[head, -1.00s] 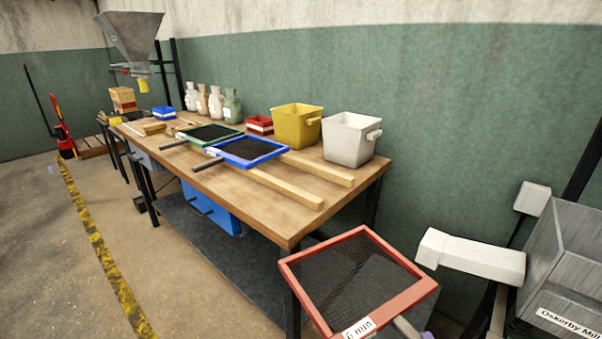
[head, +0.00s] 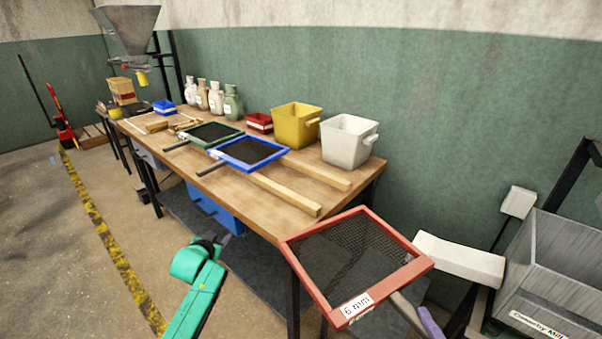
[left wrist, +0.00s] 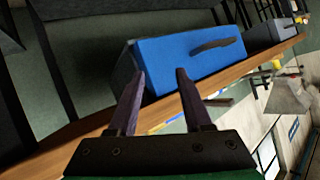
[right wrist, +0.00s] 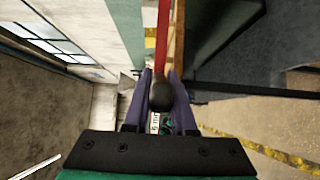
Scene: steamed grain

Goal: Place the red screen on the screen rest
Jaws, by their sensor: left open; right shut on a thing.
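The red screen (head: 372,297) has a dark mesh, a red frame and a white label. It hangs in the air off the near right end of the table, slightly tilted. My right gripper (head: 428,322) is shut on its handle, and the right wrist view shows the dark handle end between the fingers (right wrist: 161,88). The screen rest appears to be two parallel wooden rails (head: 290,195) on the table; their right part is bare. The blue screen (head: 248,152) and green screen (head: 212,134) lie at their left part. My left gripper (head: 213,242) is open and empty in front of the table.
A yellow bin (head: 296,127) and a white bin (head: 348,140) stand at the back of the table (head: 225,190). A blue drawer (left wrist: 190,60) is under the tabletop. A grey mill hopper (head: 560,270) and a white block (head: 460,258) are at the right.

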